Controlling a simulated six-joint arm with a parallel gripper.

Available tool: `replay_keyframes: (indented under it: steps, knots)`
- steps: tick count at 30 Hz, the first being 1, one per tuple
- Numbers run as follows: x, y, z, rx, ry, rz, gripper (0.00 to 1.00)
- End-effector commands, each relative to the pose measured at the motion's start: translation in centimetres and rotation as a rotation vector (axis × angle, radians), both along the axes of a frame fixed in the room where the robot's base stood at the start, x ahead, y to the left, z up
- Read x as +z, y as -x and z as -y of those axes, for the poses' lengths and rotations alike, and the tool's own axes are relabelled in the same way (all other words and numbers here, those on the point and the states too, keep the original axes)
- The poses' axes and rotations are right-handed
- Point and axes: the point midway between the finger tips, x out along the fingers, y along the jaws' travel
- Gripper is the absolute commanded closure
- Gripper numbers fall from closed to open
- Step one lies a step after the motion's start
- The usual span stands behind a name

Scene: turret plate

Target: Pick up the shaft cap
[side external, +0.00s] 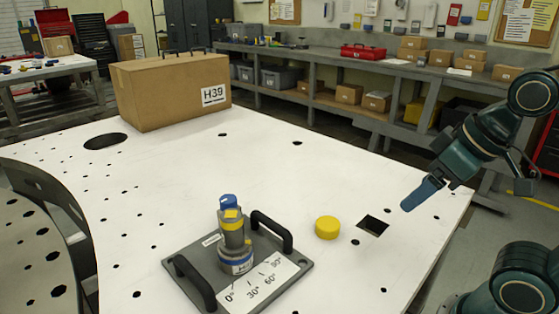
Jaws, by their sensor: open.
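A short yellow round cap (327,228), which appears to be the shaft cap, lies flat on the white table to the right of the turret plate. The dark grey turret plate (190,262) carries an upright post (233,238) with grey, yellow and blue parts, a blue top, and a label with angle marks in front. My gripper (408,206) is above the right part of the table, to the right of the yellow cap and apart from it. Its blue fingers point down and left, seen nearly edge-on, open, with nothing visible between them.
Two black handles (271,232) rise from the plate, one near the yellow cap. A square hole (373,225) lies between the cap and my gripper. A large cardboard box (170,88) marked H39 stands at the back left. The table's middle is clear.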

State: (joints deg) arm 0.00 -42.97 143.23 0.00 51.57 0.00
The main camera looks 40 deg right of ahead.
Motion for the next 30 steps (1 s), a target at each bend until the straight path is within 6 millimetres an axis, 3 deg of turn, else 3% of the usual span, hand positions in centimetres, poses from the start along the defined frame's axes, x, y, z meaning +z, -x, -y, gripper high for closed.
replay_keyframes:
  steps: [11,22,30]
  knots:
    - [0.1,-1.5,-0.2,0.095,0.028,-0.037,0.25]
    - [-0.3,-6.9,0.0,0.456,0.076,-0.124,0.25]
    - [-1.6,-11.0,1.4,0.744,0.068,-0.135,0.25]
